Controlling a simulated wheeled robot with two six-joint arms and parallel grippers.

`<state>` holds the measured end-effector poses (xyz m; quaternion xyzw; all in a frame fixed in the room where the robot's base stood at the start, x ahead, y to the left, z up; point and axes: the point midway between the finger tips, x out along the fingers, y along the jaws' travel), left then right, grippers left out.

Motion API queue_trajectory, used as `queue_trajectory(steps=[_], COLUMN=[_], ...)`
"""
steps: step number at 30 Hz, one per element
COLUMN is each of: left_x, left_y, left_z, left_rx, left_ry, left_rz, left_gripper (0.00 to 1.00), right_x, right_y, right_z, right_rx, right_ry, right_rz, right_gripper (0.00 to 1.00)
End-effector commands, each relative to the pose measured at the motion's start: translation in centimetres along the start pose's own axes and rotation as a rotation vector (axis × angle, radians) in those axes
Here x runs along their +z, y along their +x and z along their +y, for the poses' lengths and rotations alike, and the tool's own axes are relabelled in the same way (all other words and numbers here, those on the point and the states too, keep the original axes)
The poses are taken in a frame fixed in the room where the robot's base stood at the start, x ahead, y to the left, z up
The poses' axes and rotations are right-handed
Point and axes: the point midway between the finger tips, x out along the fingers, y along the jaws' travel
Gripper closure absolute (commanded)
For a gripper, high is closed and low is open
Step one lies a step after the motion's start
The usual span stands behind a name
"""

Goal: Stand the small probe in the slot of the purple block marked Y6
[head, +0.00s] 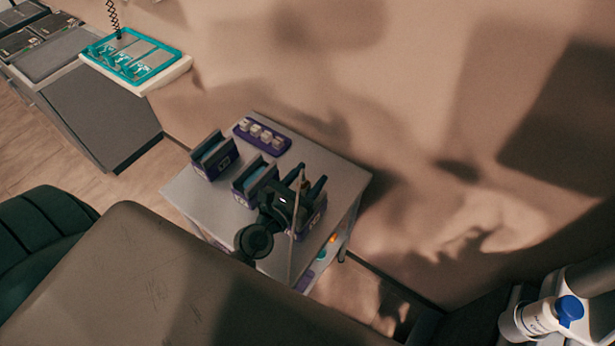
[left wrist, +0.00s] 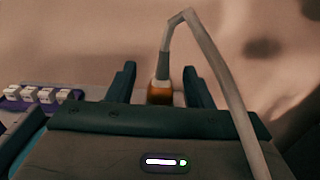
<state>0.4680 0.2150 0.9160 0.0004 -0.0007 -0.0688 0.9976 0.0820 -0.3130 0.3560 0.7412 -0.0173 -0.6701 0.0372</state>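The small probe (head: 303,182), with a grey neck and cable, is between the fingers of my left gripper (head: 303,184) above the small table. In the left wrist view its orange-brown body (left wrist: 160,92) is between the two fingers (left wrist: 160,85), with a visible gap on each side. The gripper is open around it. The probe's lower end is hidden. A purple block (head: 318,218) shows partly below the gripper. Two more purple blocks, a middle one (head: 240,196) and a left one (head: 224,161), have dark slotted tops. Their labels are too small to read. My right gripper is not in view.
A purple tray (head: 285,146) with several white pieces lies at the table's back edge. The blocks stand on the grey table top (head: 188,192). The brown couch (head: 150,270) is in front. A teal-framed holder (head: 147,78) is on the wall side. The probe's cable (left wrist: 225,75) hangs near the gripper.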

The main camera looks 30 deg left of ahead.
Motion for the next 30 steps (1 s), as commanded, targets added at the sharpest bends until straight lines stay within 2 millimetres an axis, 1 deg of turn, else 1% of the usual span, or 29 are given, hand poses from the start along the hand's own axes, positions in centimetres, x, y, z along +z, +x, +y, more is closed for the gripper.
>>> queue_trajectory(steps=[6, 10, 14, 21, 25, 30], left_x=[-0.1, -0.3, -0.4, -0.6, -0.5, -0.2], left_y=[-0.1, -1.0, -3.0, -7.5, -9.2, -10.5], left_z=[0.0, 0.0, 0.0, 0.0, 0.0, 0.0], left_rx=[0.0, 0.0, -0.001, -0.001, -0.001, 0.0], left_ry=[0.0, 0.0, 0.001, 0.001, 0.0, 0.001], left_rz=[0.002, 0.002, 0.003, 0.003, 0.002, 0.001], left_gripper=[0.53, 0.53, 0.53, 0.53, 0.53, 0.53], right_x=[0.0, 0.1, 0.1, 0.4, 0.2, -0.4], right_y=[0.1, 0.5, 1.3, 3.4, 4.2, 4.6], right_z=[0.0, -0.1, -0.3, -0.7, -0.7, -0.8], right_rx=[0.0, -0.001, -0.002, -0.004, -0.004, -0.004], right_ry=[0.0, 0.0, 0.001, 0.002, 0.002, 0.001], right_rz=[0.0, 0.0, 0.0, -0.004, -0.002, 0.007], right_gripper=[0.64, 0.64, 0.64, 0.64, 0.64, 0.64])
